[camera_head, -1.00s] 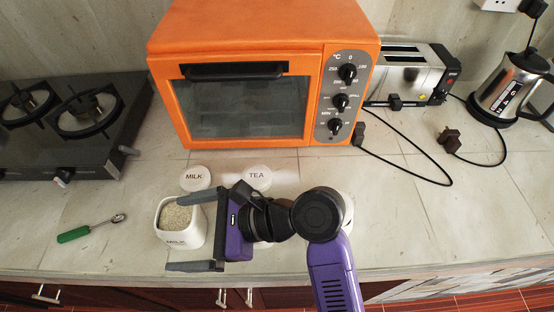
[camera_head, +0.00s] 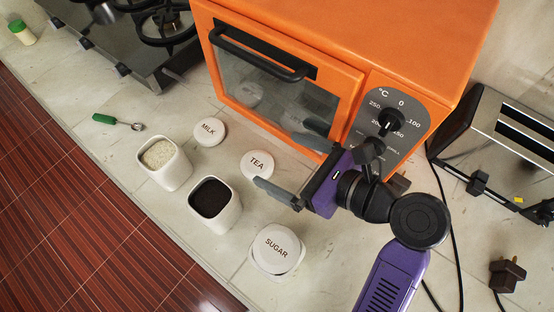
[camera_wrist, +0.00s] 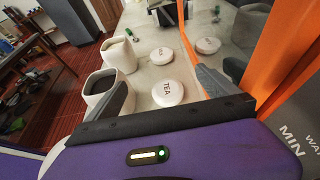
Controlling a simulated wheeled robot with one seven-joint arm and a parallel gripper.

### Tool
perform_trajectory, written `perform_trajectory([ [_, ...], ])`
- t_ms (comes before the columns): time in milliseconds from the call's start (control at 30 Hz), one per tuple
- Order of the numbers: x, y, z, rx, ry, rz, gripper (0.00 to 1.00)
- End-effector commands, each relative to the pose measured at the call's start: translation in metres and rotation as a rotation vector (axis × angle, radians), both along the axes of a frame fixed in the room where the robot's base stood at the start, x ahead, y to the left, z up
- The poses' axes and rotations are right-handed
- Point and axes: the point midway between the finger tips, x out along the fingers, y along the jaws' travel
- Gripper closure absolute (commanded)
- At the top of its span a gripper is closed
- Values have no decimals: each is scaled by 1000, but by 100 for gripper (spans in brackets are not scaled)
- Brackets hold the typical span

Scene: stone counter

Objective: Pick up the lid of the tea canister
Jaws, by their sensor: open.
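The round white lid marked TEA (camera_head: 257,164) lies flat on the counter, label up. It also shows in the wrist view (camera_wrist: 167,93), ahead of my gripper and between the lines of its two fingers. An open white canister with dark contents (camera_head: 230,211) stands just in front of the lid; its own label is not visible. My gripper (camera_head: 282,152) is open and empty, to the right of the lid, with its fingers pointing left toward it. One finger is on the canister side, the other close to the oven front.
An orange oven (camera_head: 345,75) stands close behind. A white MILK lid (camera_head: 210,131), an open canister with pale contents (camera_head: 172,171) and a green-handled spoon (camera_head: 104,119) lie left. A closed SUGAR canister (camera_head: 277,249) stands at front. A toaster (camera_head: 500,140) is right.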

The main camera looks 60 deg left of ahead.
Motion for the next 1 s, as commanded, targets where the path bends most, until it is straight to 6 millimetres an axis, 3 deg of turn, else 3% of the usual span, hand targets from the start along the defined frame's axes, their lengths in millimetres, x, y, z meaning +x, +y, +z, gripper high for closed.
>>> perform_trajectory([
  [167,-1,0,-16,-3,5,1,2],
  [533,-1,1,-85,-3,5,0,2],
  [1000,-16,45,-100,-2,2,5,2],
])
